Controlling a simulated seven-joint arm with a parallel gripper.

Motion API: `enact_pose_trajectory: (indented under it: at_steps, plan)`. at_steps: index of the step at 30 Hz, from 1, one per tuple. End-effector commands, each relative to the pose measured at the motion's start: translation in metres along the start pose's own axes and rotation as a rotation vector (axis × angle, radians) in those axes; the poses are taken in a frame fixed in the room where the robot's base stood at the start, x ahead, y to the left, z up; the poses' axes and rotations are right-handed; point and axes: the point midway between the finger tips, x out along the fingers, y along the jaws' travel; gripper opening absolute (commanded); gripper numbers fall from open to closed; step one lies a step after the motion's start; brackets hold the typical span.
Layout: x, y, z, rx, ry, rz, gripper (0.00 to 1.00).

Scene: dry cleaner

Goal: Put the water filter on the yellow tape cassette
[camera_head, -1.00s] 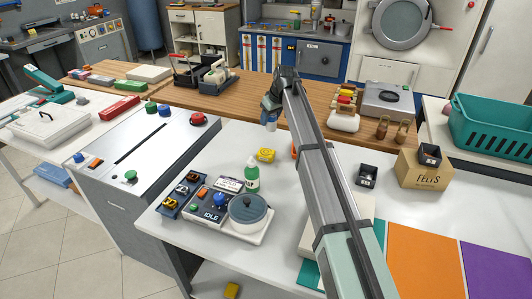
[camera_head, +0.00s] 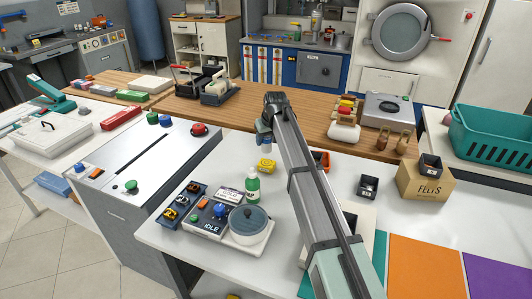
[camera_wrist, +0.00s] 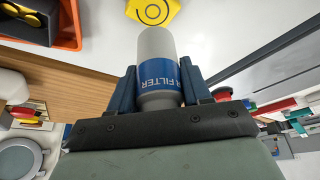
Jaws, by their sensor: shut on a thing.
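My gripper (camera_wrist: 160,92) is shut on the water filter (camera_wrist: 157,45), a pale grey cylinder with a blue label reading "FILTER". It also shows in the head view (camera_head: 264,139), at the end of my arm, above the far part of the white table; the filter is small and mostly hidden there. The yellow tape cassette (camera_head: 266,166) lies on the white table just below and nearer than my gripper. In the wrist view the cassette (camera_wrist: 152,11) is partly cut off at the top edge, beyond the filter's free end. The filter looks apart from it.
An orange tray (camera_wrist: 50,25) with dark contents lies beside the cassette, partly behind my arm in the head view (camera_head: 321,158). A green bottle (camera_head: 252,185) and a control unit with a round lidded pot (camera_head: 249,221) stand nearer. The wooden counter (camera_head: 235,112) is behind.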

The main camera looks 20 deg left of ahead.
Motion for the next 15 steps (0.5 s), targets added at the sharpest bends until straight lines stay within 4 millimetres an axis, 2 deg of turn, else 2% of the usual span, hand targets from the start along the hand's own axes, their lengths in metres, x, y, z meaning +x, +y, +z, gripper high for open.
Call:
enact_pose_trajectory:
  at_steps: [3, 8, 15]
  plan:
    - [0.015, 0.0, 0.007, 0.0, -0.002, -0.001, 0.15]
    - [0.024, 0.0, 0.01, -0.001, 0.0, 0.0, 0.15]
    - [0.049, 0.0, 0.021, -0.001, 0.0, 0.0, 0.15]
